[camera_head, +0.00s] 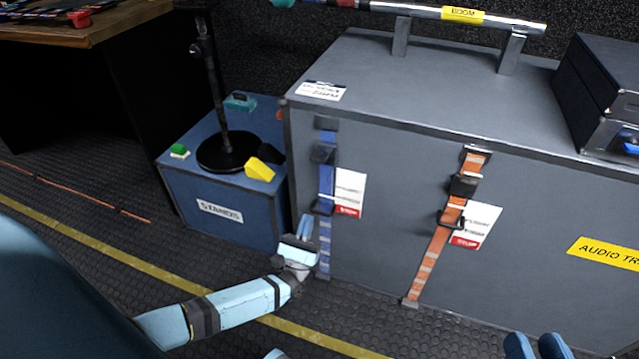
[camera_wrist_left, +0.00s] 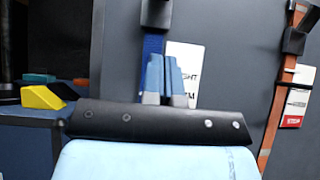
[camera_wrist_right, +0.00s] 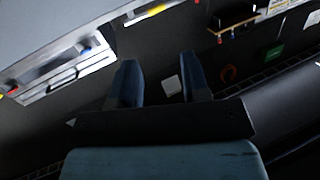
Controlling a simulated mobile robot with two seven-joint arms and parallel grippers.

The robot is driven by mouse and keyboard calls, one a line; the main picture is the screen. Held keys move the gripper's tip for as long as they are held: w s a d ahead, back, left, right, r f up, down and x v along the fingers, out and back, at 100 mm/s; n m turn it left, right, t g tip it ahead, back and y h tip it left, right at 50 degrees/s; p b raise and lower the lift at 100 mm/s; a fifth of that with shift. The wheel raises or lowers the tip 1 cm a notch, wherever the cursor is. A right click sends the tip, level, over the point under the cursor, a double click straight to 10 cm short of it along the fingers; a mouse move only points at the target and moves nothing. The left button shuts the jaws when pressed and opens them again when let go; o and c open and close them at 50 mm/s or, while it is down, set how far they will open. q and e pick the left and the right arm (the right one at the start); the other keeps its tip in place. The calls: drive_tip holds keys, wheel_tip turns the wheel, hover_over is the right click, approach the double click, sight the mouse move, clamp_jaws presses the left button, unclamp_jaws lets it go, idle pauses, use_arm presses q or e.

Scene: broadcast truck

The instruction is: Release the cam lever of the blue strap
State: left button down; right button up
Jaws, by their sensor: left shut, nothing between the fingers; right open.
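The blue strap (camera_head: 326,180) runs down the front of the grey case, left of the orange strap. It carries a dark upper buckle piece (camera_head: 322,154) and a dark lower piece (camera_head: 322,207); I cannot tell which is the cam lever or its exact position. In the left wrist view the strap (camera_wrist_left: 153,43) shows behind my fingers, with a dark buckle piece (camera_wrist_left: 156,14) above the tips. My left gripper (camera_head: 308,222) is shut and empty, beside the lower piece; contact is unclear. My right gripper (camera_head: 535,343) is open and empty at the bottom right, away from the straps.
An orange strap (camera_head: 437,243) with dark buckles hangs to the right on the grey case (camera_head: 390,170). White-and-red tags (camera_head: 349,194) hang beside the straps. A blue stands box (camera_head: 225,190) with a black stand base (camera_head: 226,152) and a yellow block (camera_head: 259,169) is close left.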

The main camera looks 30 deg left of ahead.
use_arm(q)
drive_tip(key=shift+a+n+y, duration=0.15)
drive_tip(key=shift+n+y, duration=0.15)
drive_tip(key=b, duration=0.2)
approach(319, 159)
drive_tip(key=w, duration=0.1)
drive_tip(key=w+a+r, duration=0.1)
drive_tip(key=w, duration=0.1)
drive_tip(key=w+r, duration=0.1)
drive_tip(key=w, duration=0.1)
drive_tip(key=shift+w+a+r, duration=0.15)
drive_tip(key=shift+a+r, duration=0.1)
drive_tip(key=shift+a, duration=0.15)
drive_tip(key=shift+r, duration=0.65)
use_arm(e)
drive_tip(key=shift+w+d+r+n+t, duration=0.2)
drive_tip(key=shift+w+d+n+t, duration=0.1)
drive_tip(key=shift+w+n, duration=0.35)
use_arm(q)
drive_tip(key=shift+r+p, duration=0.1)
drive_tip(key=shift+p, duration=0.25)
use_arm(e)
drive_tip(key=shift+s+r, duration=0.15)
